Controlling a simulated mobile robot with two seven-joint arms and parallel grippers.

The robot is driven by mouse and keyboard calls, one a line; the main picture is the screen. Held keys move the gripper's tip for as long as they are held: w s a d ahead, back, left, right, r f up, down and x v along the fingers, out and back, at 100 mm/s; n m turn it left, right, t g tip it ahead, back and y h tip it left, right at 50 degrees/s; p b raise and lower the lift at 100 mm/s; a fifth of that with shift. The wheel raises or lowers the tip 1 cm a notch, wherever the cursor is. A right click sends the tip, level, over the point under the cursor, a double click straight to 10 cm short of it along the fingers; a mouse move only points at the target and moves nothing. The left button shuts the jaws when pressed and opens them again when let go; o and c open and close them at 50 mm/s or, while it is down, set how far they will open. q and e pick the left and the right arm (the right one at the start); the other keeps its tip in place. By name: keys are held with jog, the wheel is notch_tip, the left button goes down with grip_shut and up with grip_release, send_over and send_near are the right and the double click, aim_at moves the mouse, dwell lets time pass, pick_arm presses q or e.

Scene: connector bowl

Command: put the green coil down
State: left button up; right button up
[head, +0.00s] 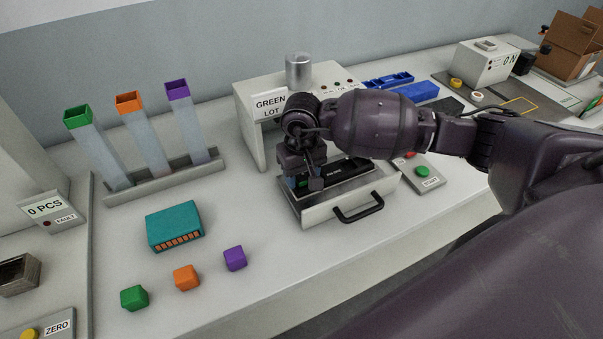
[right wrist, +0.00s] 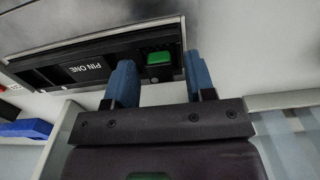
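A small green block, which looks like the green coil (right wrist: 159,58), sits in a dark fixture marked PIN ONE (right wrist: 70,72) in the right wrist view. My right gripper (head: 303,184) is over the drawer's left part, pointing down. Its blue fingers (right wrist: 160,85) are apart, one on each side of the green block, with gaps between. My left gripper is not in view.
The GREEN LOT machine (head: 250,125) stands behind the drawer, whose black handle (head: 358,208) faces front. A teal box (head: 175,226) and green (head: 134,298), orange (head: 186,277) and purple (head: 235,258) cubes lie left on the table. Coloured chutes (head: 145,145) stand behind them.

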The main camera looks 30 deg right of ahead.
aim_at(301, 177)
jog(key=shift+r, duration=0.45)
notch_tip(301, 177, up, 11)
jog(key=shift+r, duration=0.2)
dwell(0.6)
